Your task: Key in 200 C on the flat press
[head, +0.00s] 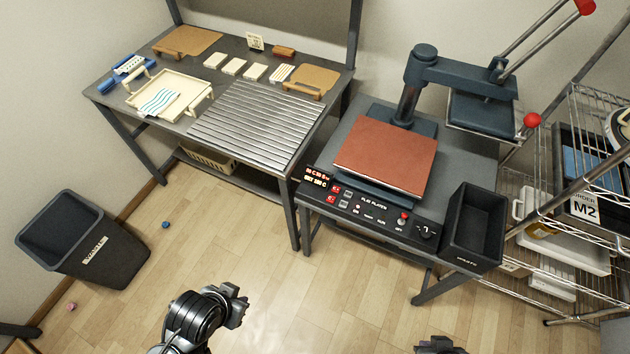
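The flat press (385,158) has an orange-red lower platen and a dark upper platen (482,112) swung out to the right. Its black control panel (370,208) runs along the front edge, with a small lit display (317,178) at the left end, red and dark buttons beside it, a red-topped switch (403,217) and a dial (426,231) at the right. The display digits are too small to read surely. My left gripper (238,304) is over the floor, well short of the panel; its fingers cannot be made out. My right gripper (440,345) barely shows at the bottom edge.
A black bin (478,225) stands right of the panel. A slatted workbench (256,123) with trays and pads is at the left. A wire shelf (575,240) is at the far right, a waste bin (85,240) on the left floor. Floor before the panel is clear.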

